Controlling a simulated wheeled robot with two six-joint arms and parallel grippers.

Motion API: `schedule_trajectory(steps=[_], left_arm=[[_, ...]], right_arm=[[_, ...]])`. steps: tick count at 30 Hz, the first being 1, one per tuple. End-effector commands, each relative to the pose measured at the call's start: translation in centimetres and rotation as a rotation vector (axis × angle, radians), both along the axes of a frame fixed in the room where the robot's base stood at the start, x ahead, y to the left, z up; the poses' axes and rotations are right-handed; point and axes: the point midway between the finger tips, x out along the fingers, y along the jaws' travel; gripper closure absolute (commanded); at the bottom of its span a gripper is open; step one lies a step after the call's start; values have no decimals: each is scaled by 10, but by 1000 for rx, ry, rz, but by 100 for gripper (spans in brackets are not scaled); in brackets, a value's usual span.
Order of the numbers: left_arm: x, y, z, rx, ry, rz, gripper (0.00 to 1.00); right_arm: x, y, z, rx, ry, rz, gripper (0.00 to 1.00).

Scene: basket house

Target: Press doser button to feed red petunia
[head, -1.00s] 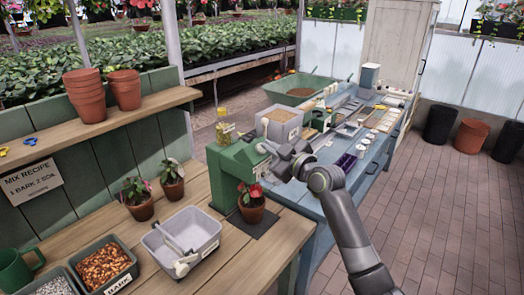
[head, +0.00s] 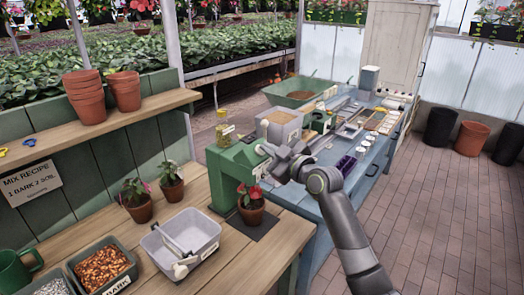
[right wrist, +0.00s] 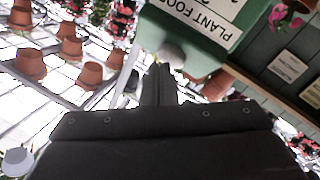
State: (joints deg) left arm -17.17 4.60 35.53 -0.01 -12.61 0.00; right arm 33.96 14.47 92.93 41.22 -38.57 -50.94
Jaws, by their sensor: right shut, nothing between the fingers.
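The green doser (head: 226,178) stands at the right end of the wooden bench; its "PLANT FOOD" label shows in the right wrist view (right wrist: 212,18). A rounded grey button (right wrist: 172,50) is on the doser, just beyond my fingertips. The red petunia (head: 250,194) stands upright in a terracotta pot (head: 251,213) on the dark pad in front of the doser. My right gripper (head: 265,158) is shut and empty, beside the doser's upper front and above the petunia. It also shows in the right wrist view (right wrist: 160,72). I cannot tell whether it touches the button. My left gripper is out of view.
Two other potted plants (head: 138,208) (head: 171,188) stand left of the doser. A grey tub (head: 205,228) with a scoop and a bark bin (head: 125,277) are on the bench. The blue table (head: 365,175) behind my right arm is crowded with trays.

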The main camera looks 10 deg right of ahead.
Motion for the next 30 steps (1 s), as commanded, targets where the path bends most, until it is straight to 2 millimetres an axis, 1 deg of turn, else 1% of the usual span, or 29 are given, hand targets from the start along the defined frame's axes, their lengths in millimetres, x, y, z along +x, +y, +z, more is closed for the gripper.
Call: schedule_trajectory(steps=[15,24,30], left_arm=[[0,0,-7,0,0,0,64],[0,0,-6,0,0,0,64],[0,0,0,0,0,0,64]], right_arm=[[4,3,-6,0,2,0,100],[3,2,-5,0,3,1,100],[-1,-1,2,0,2,0,100]])
